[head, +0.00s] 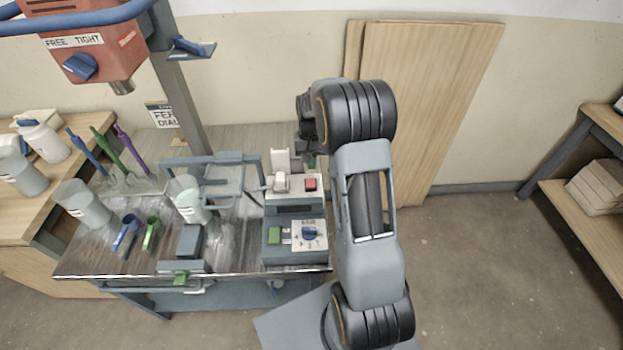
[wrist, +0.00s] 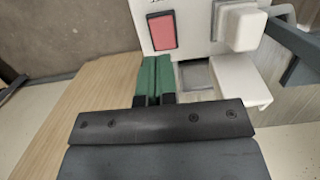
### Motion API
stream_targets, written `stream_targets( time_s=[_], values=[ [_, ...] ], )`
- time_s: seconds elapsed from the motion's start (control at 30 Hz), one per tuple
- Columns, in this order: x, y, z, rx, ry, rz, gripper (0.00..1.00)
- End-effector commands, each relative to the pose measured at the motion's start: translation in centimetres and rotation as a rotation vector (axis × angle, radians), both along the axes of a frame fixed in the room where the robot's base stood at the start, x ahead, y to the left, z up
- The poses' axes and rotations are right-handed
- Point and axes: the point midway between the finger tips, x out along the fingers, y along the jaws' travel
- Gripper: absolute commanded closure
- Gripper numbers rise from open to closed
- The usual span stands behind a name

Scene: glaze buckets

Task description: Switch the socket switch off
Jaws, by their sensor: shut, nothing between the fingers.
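The socket switch is a red rocker (head: 310,184) on a white socket plate at the right end of the bench. It also shows as a red rocker (wrist: 162,32) in the wrist view. A white plug-like block (wrist: 240,27) sits on the same plate beside it. My gripper (wrist: 154,62) has green fingers held together and empty, with tips close to the rocker's near edge. Whether they touch it I cannot tell. In the head view my gripper (head: 311,163) is just behind the socket and partly hidden by my arm. The rocker's tilt is not clear.
A grey box with a blue dial (head: 309,232) and green button (head: 274,235) stands in front of the socket. A white block (wrist: 240,80) is right of my fingers. Jugs, scoops and a metal frame (head: 222,180) fill the bench's left. Wooden boards (head: 430,110) lean behind.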

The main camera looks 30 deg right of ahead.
Motion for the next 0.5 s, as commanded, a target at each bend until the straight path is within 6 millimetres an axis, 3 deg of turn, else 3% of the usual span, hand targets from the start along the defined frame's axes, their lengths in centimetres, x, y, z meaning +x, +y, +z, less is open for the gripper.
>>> stream_targets(
  time_s=[0.2,0.5],
  values=[
    [-0.6,0.3,-3.6,0.001,0.003,0.000,1.00],
    [-1.0,0.4,-6.2,0.000,0.000,0.000,1.00]
  ],
)
